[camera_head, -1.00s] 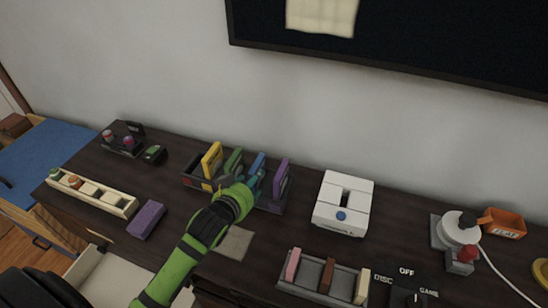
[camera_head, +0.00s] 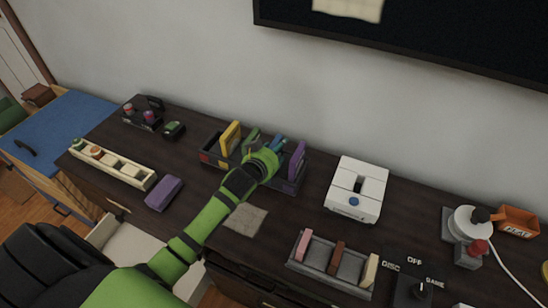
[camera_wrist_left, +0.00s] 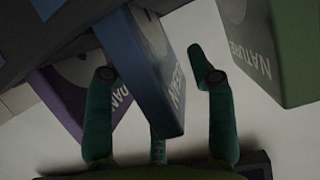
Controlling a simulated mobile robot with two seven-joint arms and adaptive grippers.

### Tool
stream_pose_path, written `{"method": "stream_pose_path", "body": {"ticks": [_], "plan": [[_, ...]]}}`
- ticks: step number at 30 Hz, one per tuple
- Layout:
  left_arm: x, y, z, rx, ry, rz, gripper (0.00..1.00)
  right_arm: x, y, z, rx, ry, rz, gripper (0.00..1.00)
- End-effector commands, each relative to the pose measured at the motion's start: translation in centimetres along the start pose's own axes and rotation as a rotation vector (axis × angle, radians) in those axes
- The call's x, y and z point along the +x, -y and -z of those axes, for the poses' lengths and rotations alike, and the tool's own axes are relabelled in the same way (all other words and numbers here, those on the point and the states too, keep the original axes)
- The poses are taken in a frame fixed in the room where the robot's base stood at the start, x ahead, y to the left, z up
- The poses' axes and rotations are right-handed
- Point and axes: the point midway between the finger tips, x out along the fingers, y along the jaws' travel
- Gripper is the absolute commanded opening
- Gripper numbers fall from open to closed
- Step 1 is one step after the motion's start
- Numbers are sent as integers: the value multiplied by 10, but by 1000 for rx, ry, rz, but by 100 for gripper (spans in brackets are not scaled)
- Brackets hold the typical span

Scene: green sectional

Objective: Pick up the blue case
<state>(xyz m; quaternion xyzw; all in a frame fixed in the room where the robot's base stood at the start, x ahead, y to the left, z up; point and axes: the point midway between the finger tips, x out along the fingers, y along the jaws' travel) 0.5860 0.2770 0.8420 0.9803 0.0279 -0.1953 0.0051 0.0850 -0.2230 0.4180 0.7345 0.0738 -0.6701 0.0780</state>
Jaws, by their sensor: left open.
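The blue case (camera_head: 278,143) stands upright in a dark rack (camera_head: 292,187) on the dark sideboard, between a green case (camera_head: 252,136) and a purple case (camera_head: 297,158). My left gripper (camera_head: 270,150) is at the rack, mostly hidden behind its own green wrist in the head view. In the left wrist view the gripper (camera_wrist_left: 157,88) is open, with the blue case (camera_wrist_left: 152,75) between its fingers. The purple case (camera_wrist_left: 65,105) is beside the left finger and the green case (camera_wrist_left: 275,50) beside the right one. I cannot tell if the fingers touch the blue case.
A yellow case (camera_head: 230,138) stands at the rack's left. A white box (camera_head: 356,188) is to the right, and a grey tray (camera_head: 328,269) with several blocks is in front. A purple block (camera_head: 163,193) and a cream tray (camera_head: 115,165) lie left. The wall is close behind.

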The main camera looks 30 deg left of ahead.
Motion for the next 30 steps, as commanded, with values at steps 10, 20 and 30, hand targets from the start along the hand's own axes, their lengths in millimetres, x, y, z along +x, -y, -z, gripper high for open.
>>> {"method": "stream_pose_path", "body": {"ticks": [10,20,30], "plan": [[0,0,0,-1,0,0,0,0,0,0,0,0,0,40],[-4,0,11,-1,-5,-1,0,-1,0,0,0,0,0,40],[-29,0,71,0,-7,0,0,-1,0,0,0,0,0,40]]}}
